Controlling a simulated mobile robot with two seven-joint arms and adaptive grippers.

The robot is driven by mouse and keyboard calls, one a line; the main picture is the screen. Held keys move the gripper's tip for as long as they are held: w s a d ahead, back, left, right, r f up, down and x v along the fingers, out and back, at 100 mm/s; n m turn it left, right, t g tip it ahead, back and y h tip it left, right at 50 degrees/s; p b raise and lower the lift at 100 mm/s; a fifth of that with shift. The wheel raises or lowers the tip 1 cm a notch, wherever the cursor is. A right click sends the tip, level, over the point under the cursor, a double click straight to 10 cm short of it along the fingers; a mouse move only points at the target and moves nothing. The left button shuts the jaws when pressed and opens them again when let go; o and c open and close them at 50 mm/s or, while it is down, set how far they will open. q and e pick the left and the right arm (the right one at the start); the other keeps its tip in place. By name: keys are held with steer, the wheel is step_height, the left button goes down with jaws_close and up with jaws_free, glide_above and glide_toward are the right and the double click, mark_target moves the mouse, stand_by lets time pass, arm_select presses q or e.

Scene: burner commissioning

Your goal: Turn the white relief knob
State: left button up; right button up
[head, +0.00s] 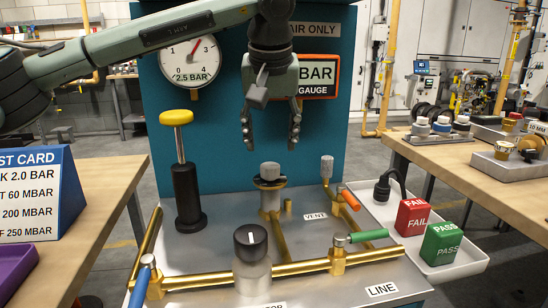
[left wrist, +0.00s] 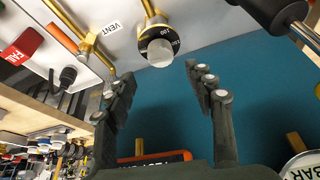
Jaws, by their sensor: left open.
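The white relief knob (head: 270,171) is a pale round cap above a black dial ring on a brass fitting, at the back middle of the rig. In the left wrist view the knob (left wrist: 160,53) shows near the top middle, just beyond the fingertips and roughly between them. My left gripper (head: 269,136) points down above the knob, its two fingers spread apart with nothing between them. A gap shows between the fingertips and the knob. The left wrist view also shows the gripper (left wrist: 160,73) open. My right gripper is not in view.
A yellow-topped black pump (head: 186,175) stands left of the knob. A black knob (head: 250,242) stands in front. Brass pipes carry orange (head: 349,199) and green (head: 369,235) levers. A white tray (head: 470,270) at right holds FAIL and PASS blocks. The gauge panel (head: 225,125) rises behind.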

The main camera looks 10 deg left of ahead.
mark_target(270, 166)
arm_select(q)
steer(key=x, duration=0.5)
steer(key=shift+s+a+f, duration=0.1)
steer(key=shift+s+f, duration=0.05)
steer(key=shift+s, duration=0.05)
steer(key=shift+w+f, duration=0.3)
steer(key=shift+f, duration=0.4)
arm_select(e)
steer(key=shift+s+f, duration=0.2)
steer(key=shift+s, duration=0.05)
arm_select(q)
steer(key=c, duration=1.2)
steer(key=shift+o, duration=0.2)
